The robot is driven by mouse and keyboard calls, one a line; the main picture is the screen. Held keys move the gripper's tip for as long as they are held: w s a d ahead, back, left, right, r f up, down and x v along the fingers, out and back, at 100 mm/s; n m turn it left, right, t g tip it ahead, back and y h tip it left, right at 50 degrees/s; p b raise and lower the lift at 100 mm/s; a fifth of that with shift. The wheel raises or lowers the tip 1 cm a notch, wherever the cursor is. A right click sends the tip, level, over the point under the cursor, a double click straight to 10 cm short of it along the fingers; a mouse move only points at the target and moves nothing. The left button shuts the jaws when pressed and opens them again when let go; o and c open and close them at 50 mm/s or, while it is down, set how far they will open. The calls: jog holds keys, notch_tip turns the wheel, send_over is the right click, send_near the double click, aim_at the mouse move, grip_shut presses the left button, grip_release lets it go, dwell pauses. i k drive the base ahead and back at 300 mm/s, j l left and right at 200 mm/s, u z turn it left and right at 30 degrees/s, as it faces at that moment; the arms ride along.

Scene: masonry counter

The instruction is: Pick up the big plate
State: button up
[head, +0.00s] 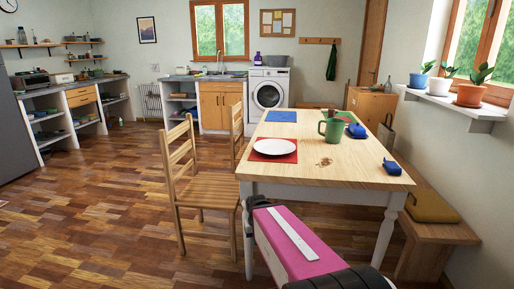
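A white round plate (274,147) lies on a red placemat (287,158) at the left side of the wooden table (330,170), near the table's left edge. It is the only plate I can make out on the table. My gripper is not clearly in view; only a pink, white and black part of my arm shows at the bottom, in front of the table's near end and apart from the plate.
A green mug (332,130), a small blue object (357,131) and another blue object (392,168) stand on the table. A blue placemat (281,116) lies farther back. Wooden chairs (185,185) stand left; a bench (440,228) stands right. The floor at left is clear.

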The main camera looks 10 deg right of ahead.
aim_at(275, 147)
jog(key=i+j+u, duration=0.15)
jog(key=u, duration=0.2)
jog(key=i+j+u, duration=0.15)
jog(key=u, duration=0.15)
jog(key=i+u, duration=0.35)
jog(key=i+j+z, duration=0.25)
jog(key=i+j, duration=0.1)
jog(key=j, duration=0.1)
